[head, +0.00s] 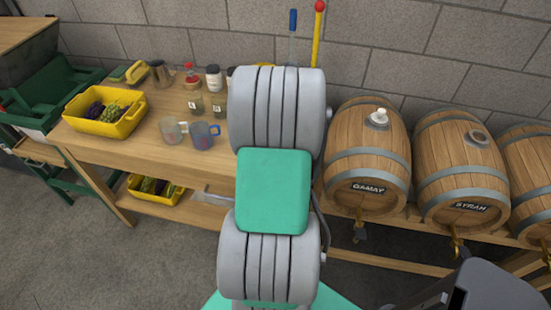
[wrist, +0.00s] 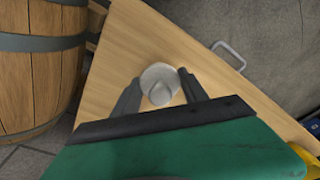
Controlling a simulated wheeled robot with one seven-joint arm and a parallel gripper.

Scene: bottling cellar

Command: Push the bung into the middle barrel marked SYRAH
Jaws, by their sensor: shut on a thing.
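The SYRAH barrel (head: 460,165) is the middle one of three wooden barrels in the head view. Its top bung hole (head: 478,138) shows dark and open, with a pale ring around it. In the wrist view my gripper (wrist: 158,82) is shut on a pale grey-white bung (wrist: 160,93), one dark finger on each side. Below the bung is a wooden surface. The bung and my gripper's fingers do not show in the head view, where my arm fills the middle.
The GAMAY barrel (head: 367,165) stands left of SYRAH with a white bung (head: 379,118) on top. A third barrel (head: 530,165) is cut off at right. A workbench (head: 160,150) at left holds a yellow crate (head: 105,120), mugs and jars. A barrel (wrist: 40,60) borders the wrist view's left.

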